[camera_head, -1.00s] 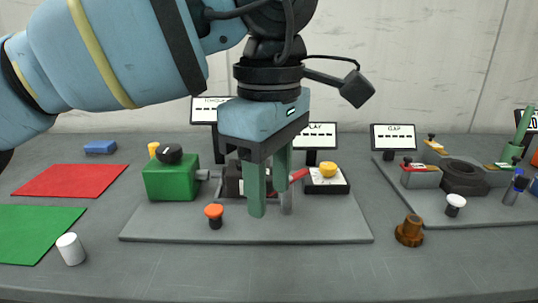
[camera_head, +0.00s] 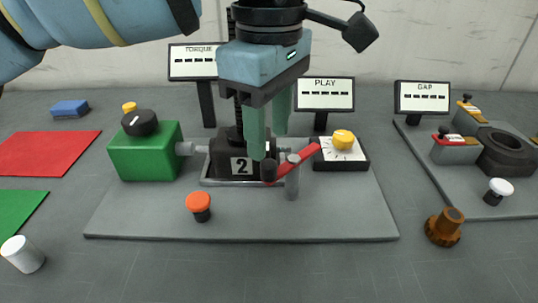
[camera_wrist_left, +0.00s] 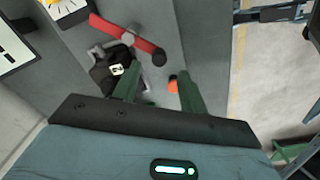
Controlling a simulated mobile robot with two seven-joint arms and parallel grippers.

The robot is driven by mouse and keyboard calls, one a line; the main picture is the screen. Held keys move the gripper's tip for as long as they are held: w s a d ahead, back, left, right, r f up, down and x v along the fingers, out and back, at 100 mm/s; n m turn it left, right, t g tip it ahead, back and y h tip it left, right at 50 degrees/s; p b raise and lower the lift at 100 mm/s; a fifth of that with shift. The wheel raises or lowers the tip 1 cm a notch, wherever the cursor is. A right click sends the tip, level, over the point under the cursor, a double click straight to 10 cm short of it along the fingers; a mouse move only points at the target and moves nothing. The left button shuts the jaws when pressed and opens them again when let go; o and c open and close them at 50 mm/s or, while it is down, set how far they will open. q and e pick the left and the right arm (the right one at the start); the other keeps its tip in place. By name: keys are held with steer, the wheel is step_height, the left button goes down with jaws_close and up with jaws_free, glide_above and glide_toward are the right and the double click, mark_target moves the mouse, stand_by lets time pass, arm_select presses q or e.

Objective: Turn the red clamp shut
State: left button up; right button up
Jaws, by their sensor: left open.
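The red clamp is a red lever (camera_head: 306,154) with a dark knob at its left end, set on a short grey post (camera_head: 292,182). It stands at the front right of the black block marked 2 (camera_head: 230,160). In the left wrist view the red lever (camera_wrist_left: 107,26) lies just beyond the fingertips. My left gripper (camera_head: 268,147) points down in front of the block, its two green fingers open and empty. The nearer fingertip is close to the knob; I cannot tell whether they touch. My right gripper is not in view.
A green box (camera_head: 145,152) with a black knob stands left of the block. A yellow dial (camera_head: 343,139) is on the right. An orange button (camera_head: 199,203) stands in front. Several display signs stand behind. The front of the grey plate (camera_head: 300,225) is mostly clear.

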mark_target(270, 163)
arm_select(q)
steer(key=shift+w+f, duration=0.1)
steer(key=shift+f, duration=2.5)
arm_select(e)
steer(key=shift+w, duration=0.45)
arm_select(q)
steer(key=shift+c, duration=0.4)
jaws_close()
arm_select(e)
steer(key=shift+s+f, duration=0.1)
